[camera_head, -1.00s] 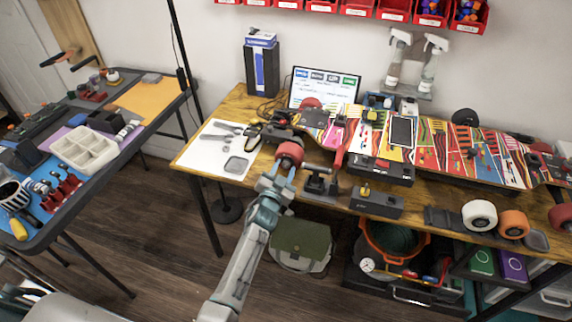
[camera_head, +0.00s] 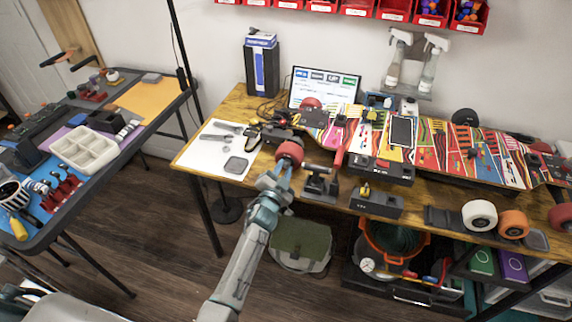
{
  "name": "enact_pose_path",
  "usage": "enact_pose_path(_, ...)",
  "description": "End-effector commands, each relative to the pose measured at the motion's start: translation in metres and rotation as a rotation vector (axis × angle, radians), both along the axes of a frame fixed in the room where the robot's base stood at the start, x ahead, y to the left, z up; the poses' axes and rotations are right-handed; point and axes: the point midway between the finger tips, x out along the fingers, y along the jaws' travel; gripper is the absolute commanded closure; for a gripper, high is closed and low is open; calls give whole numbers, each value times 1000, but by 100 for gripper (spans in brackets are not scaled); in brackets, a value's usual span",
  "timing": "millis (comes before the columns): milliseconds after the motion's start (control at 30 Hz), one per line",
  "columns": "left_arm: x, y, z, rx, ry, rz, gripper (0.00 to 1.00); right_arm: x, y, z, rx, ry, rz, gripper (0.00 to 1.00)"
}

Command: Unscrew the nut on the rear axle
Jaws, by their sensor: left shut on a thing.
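My left gripper (camera_head: 284,176) reaches up from below to the near edge of the wooden table. Its fingers are shut at the near face of a red wheel (camera_head: 290,153) with a pale centre. The wheel sits at the left end of the skateboard (camera_head: 440,150), which lies upside down with a colourful underside. The nut on the axle is too small to make out and is hidden by the fingers. My right gripper does not show.
A white sheet (camera_head: 206,160) with wrenches and a small grey tray lies left of the wheel. A black vise-like tool (camera_head: 320,183) and a black box (camera_head: 377,203) stand just right of the gripper. Loose white and orange wheels (camera_head: 513,224) lie at the right front.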

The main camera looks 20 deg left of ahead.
Motion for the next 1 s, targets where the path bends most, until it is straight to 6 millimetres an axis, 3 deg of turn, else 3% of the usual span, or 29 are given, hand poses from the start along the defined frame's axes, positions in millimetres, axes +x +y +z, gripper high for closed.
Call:
enact_pose_path(167, 0, 0, 0, -28, 1, 0, 99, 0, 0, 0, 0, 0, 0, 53)
enact_pose_path(533, 0, 0, 0, -458, 15, 0, 99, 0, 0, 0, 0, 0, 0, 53)
enact_pose_path(1000, 0, 0, 0, -562, 18, 0, 99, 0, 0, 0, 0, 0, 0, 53)
